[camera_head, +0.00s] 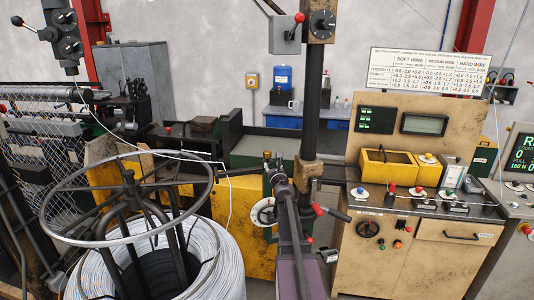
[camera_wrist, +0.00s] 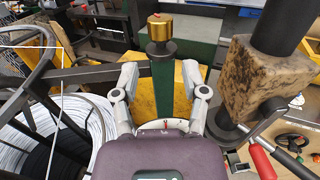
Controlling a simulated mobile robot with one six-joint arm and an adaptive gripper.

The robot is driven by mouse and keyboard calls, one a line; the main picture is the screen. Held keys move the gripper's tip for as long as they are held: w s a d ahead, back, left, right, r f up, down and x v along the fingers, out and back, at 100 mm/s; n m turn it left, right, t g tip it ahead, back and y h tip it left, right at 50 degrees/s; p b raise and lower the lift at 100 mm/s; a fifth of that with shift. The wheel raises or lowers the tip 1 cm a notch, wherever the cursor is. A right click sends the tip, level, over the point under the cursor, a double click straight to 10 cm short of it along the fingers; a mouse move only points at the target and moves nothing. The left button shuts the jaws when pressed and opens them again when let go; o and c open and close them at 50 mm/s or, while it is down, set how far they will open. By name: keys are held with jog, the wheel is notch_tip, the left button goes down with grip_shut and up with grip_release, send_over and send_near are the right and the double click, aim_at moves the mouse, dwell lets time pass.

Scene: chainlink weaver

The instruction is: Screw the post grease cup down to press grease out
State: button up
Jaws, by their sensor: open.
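The post grease cup (camera_wrist: 160,28) is a brass cap with a dark collar under it, on top of a green post (camera_wrist: 162,88). In the wrist view it stands upright at the top middle, beyond my fingertips. My gripper (camera_wrist: 160,76) is open and empty. Its two grey fingers stand apart, left and right of the post in the picture, with the cup beyond them and untouched. In the head view the small cup (camera_head: 267,155) shows just past the end of my arm. My gripper there (camera_head: 276,174) is small and partly hidden by my own arm.
A dark column with a worn block (camera_wrist: 262,78) stands close right of my gripper, with a red-handled lever (camera_wrist: 262,162) below. A wire coil (camera_head: 205,265) under a ring-shaped frame (camera_head: 60,232) is at left. A control cabinet (camera_head: 385,262) stands right.

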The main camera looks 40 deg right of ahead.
aim_at(267, 152)
jog(key=x, duration=1.3)
jog(key=shift+w, duration=0.1)
grip_shut()
